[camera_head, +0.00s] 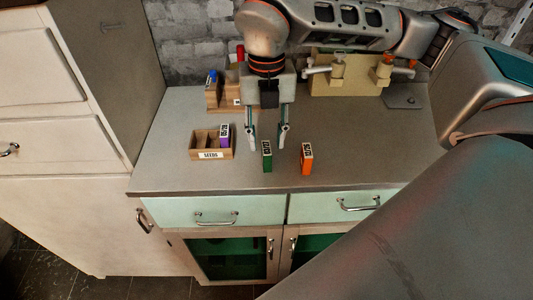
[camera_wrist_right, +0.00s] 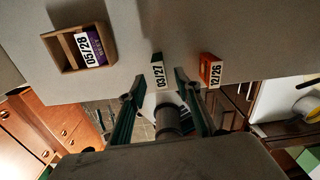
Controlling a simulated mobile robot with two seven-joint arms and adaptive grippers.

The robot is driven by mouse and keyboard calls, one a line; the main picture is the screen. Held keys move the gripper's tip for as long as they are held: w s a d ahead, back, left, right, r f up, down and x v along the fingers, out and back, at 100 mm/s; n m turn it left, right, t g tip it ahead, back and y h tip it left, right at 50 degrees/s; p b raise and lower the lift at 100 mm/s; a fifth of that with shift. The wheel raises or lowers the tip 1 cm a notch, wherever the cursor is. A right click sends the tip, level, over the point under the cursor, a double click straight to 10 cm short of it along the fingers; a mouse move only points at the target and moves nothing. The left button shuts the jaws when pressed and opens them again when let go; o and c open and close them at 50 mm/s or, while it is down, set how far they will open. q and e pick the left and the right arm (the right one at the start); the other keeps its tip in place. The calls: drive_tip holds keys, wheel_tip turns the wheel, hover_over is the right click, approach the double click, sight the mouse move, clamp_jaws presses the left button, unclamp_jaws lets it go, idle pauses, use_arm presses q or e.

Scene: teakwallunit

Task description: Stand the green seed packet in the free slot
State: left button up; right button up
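The green seed packet (camera_head: 267,157) stands upright on the grey counter, dated 03/27 in the right wrist view (camera_wrist_right: 158,71). The wooden seed box (camera_head: 211,155), labelled SEEDS, is to its left. A purple packet (camera_head: 224,134) fills the box's right part, and its left part is empty. The box also shows in the wrist view (camera_wrist_right: 57,48). My right gripper (camera_head: 267,143) points down at the green packet, with its fingers apart. In the wrist view the packet appears between and beyond the fingertips (camera_wrist_right: 154,85); I see no contact. My left gripper is not in view.
An orange packet (camera_head: 306,158) stands just right of the green one. Bare counter (camera_head: 165,125) lies left of the box. The counter's front edge is close to the packets.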

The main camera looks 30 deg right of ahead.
drive_tip(key=shift+f, duration=1.15)
clamp_jaws()
drive_tip(key=shift+r, duration=0.1)
